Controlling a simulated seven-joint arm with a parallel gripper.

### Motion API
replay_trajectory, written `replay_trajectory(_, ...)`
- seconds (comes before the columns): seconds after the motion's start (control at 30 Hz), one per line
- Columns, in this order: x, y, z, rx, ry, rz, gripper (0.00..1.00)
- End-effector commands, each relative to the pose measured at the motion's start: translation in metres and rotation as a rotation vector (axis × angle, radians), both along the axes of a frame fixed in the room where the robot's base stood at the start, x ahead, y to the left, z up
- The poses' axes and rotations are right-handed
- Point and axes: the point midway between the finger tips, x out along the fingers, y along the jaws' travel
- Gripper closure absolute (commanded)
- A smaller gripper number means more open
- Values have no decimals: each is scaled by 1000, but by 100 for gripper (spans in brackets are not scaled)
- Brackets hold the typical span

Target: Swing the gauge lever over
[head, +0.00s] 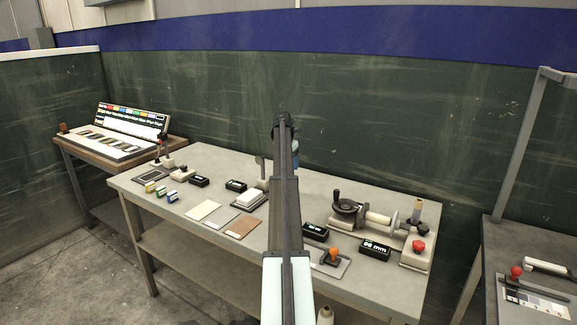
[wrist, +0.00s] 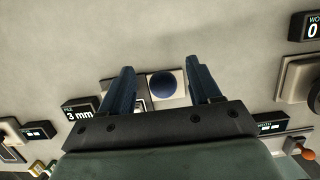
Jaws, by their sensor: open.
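My gripper (wrist: 160,75) is open, its two dark blue fingers apart in the wrist view. A round dark blue knob (wrist: 162,86) on a pale square base shows between the fingers. Whether the fingers are level with it or above it I cannot tell, and no contact shows. In the head view my arm hides most of this spot. A grey upright piece (head: 260,166) shows just left of the arm; whether it is the gauge lever I cannot tell. A black display (wrist: 80,109) ending in "3 mm" stands left of the knob.
Another table (head: 550,250) is at right.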

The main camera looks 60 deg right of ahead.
Motion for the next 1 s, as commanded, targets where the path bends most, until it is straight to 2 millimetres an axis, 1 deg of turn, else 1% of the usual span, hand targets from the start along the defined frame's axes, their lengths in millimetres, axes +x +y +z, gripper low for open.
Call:
replay_trajectory(0.1,0,0,11,-1,-1,0,37)
replay_trajectory(0.63,0,-1,53,-1,-1,0,37)
replay_trajectory(0.77,0,0,58,0,0,0,37)
replay_trajectory(1.0,0,0,58,0,0,0,37)
